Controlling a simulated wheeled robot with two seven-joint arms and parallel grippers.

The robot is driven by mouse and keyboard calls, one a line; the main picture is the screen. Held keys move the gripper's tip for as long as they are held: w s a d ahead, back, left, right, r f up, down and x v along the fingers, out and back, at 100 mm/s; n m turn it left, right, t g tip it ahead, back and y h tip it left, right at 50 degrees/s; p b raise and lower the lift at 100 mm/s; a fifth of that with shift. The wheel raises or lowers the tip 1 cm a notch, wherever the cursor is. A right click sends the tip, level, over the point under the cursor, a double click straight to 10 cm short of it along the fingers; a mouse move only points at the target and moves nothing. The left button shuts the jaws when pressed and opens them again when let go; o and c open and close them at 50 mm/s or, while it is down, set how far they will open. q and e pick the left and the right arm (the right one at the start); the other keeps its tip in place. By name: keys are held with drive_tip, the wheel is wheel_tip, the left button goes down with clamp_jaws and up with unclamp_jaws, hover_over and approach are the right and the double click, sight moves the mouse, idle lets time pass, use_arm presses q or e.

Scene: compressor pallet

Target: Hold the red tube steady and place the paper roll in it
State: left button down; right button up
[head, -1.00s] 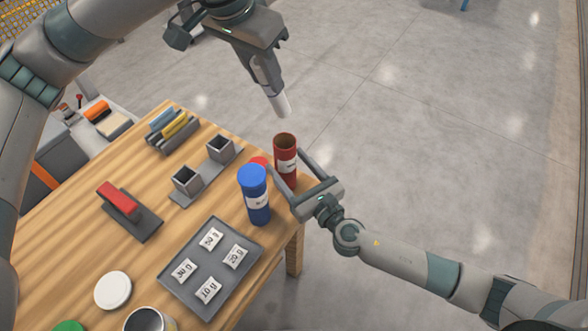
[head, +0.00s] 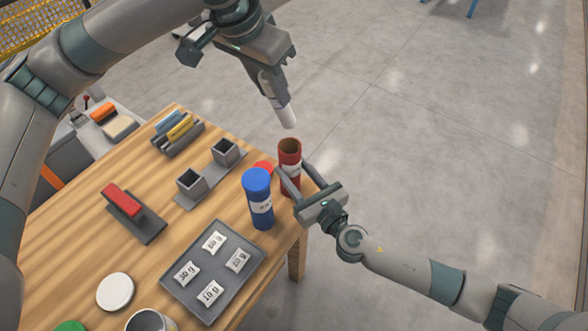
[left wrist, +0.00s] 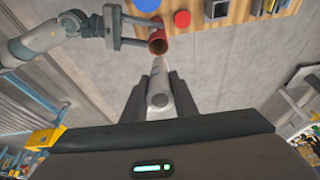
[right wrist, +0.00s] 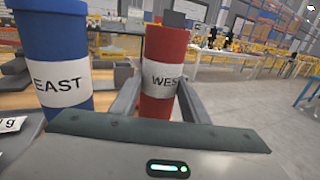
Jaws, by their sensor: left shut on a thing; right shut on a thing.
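The red tube (head: 290,155) stands upright near the table's right corner, with its open top showing and a white label. In the right wrist view the tube (right wrist: 162,65) is labelled "WES", the rest cut off. My right gripper (head: 289,184) is shut on it from the front right. The white paper roll (head: 286,115) points downward in my left gripper (head: 272,88), which is shut on it. The roll's lower end is above the tube's mouth and apart from it. In the left wrist view the roll (left wrist: 159,85) points toward the tube's opening (left wrist: 158,43).
A blue capped tube (head: 260,205) labelled "EAST" stands close to the left of the red tube. A red lid (head: 263,168) lies behind it. A grey tray (head: 212,303) with labelled packets and two square metal cups (head: 191,184) are on the wooden table (head: 75,235).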

use_arm(q)
wheel_tip(320, 180, down, 10)
drive_tip(key=c, duration=1.3)
unclamp_jaws()
drive_tip(key=shift+r, duration=0.15)
drive_tip(key=shift+c, duration=0.2)
drive_tip(key=shift+r, duration=0.15)
drive_tip(key=v, duration=1.1)
drive_tip(key=shift+r, duration=0.35)
drive_tip(key=shift+s+a, duration=0.1)
use_arm(e)
drive_tip(key=o, duration=1.1)
drive_tip(key=shift+o, duration=0.2)
drive_tip(key=v, duration=1.2)
